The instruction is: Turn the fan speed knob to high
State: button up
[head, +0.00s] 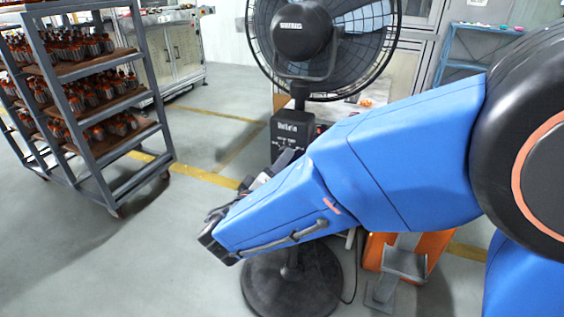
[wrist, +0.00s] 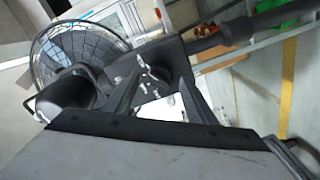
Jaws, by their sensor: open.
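A black pedestal fan (head: 302,32) stands upright at the top centre of the head view. Its dark control box (head: 291,132) with white lettering is on the post below the fan head. In the wrist view the fan (wrist: 75,50) is tilted at upper left, and the control box (wrist: 150,58) with white marks lies just beyond the fingers. My gripper (wrist: 162,79) is open, its two dark fingers pointing at the box with a gap between them. In the head view my blue arm hides part of the post.
A wheeled rack (head: 95,75) with several wound armatures stands at left. The fan's round base (head: 270,285) is on the floor below my arm. An orange object (head: 425,255) is behind my arm at right. Floor between rack and fan is clear.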

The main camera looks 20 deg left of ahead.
jog(key=s+a, duration=0.1)
jog(key=s, duration=1.4)
jog(key=w+d+m+g+h, duration=0.2)
jog(key=w+d+g, duration=0.15)
jog(key=d, duration=0.65)
jog(key=w+d+m+g+h, duration=0.15)
jog(key=w+d, duration=0.25)
jog(key=d, duration=0.5)
jog(key=w+d+m+g+h, duration=0.1)
jog(key=w+d+g+h, duration=0.25)
jog(key=d, duration=0.65)
jog(key=s+d+f+m+g+y, duration=0.1)
jog(key=s+d+g, duration=0.15)
jog(key=d, duration=0.45)
jog(key=s+d+f+m+g+y, duration=0.1)
jog(key=s+d+f+m+g, duration=0.15)
jog(key=d, duration=0.45)
jog(key=s+d+m+y, duration=0.3)
jog(key=s+d+y, duration=0.3)
jog(key=s+d, duration=0.2)
jog(key=shift+s+r+y, duration=0.15)
jog(key=shift+s+y, duration=0.15)
jog(key=shift+s, duration=0.75)
